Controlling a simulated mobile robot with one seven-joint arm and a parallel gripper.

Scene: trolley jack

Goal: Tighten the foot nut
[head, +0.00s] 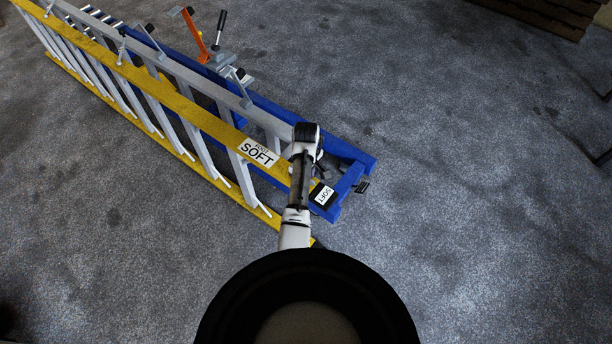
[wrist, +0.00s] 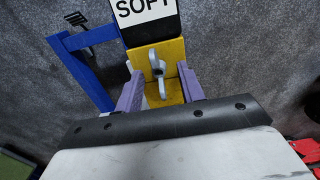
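In the wrist view a grey wing-shaped nut (wrist: 157,63), which looks like the foot nut, stands on a yellow plate (wrist: 172,50). My gripper (wrist: 160,74) is open, with one purple finger to the left of the nut and one to the right. Gaps show between the nut and both fingers; how deep the tips reach is hard to tell. In the head view my arm covers the nut and most of my gripper, at the near right end of the yellow rail (head: 190,112).
A black block with a white label (wrist: 148,12) stands just beyond the nut. The blue frame (head: 350,180) lies beside it. An orange lever (head: 195,38) and grey clamps (head: 232,68) stand farther back. Red items (wrist: 306,150) show at the wrist view's lower right.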

